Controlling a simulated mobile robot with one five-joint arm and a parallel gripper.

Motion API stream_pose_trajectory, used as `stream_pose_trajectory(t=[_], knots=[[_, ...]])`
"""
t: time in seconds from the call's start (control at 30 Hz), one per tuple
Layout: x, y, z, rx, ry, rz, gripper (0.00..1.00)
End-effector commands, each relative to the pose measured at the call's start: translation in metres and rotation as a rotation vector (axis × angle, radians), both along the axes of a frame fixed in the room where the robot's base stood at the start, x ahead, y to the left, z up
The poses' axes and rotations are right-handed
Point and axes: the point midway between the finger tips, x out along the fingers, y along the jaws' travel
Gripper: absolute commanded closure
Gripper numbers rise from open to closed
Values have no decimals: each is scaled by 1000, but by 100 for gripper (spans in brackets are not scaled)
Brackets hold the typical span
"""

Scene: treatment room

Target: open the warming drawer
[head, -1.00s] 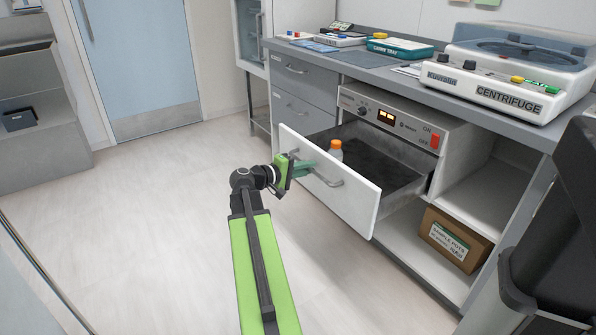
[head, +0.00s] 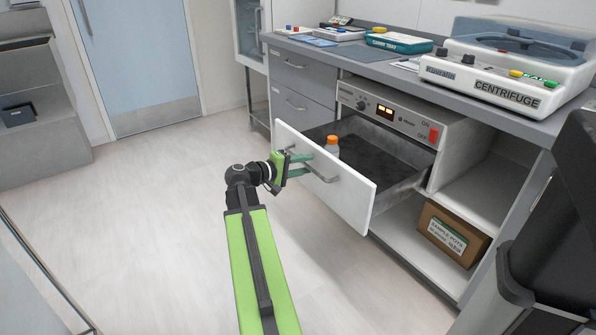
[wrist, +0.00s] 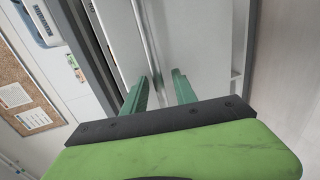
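The warming drawer (head: 350,204) is pulled well out from its unit under the counter, its white front facing me. Its grey bar handle (head: 322,178) runs across the front. An orange-capped bottle (head: 332,147) stands inside the drawer near its front. My gripper (head: 304,164) is at the left part of the handle. In the wrist view, its two green fingers (wrist: 160,82) are apart, with a clear gap between them. The handle bar (wrist: 146,38) runs down toward that gap. I cannot tell whether a finger touches the bar.
A control panel (head: 390,112) with a lit display and red switch is above the drawer. A centrifuge (head: 505,75) and a teal tray (head: 399,43) are on the counter. A cardboard box (head: 453,233) sits on the lower shelf at right. The floor (head: 150,230) at left is clear.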

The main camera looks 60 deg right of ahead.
Motion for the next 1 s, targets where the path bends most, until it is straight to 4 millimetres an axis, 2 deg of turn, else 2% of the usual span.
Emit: stream_pose_trajectory(t=[0.13, 0.23, 0.5, 0.7, 0.83, 1.0], knots=[[4, 6, 3, -1, 0, 2, 66], [13, 22, 7, -1, 0, 5, 66], [51, 87, 23, 0, 0, 5, 66], [74, 128, 32, 0, 0, 4, 66], [83, 143, 34, 0, 0, 3, 66], [86, 149, 34, 0, 0, 0, 66]])
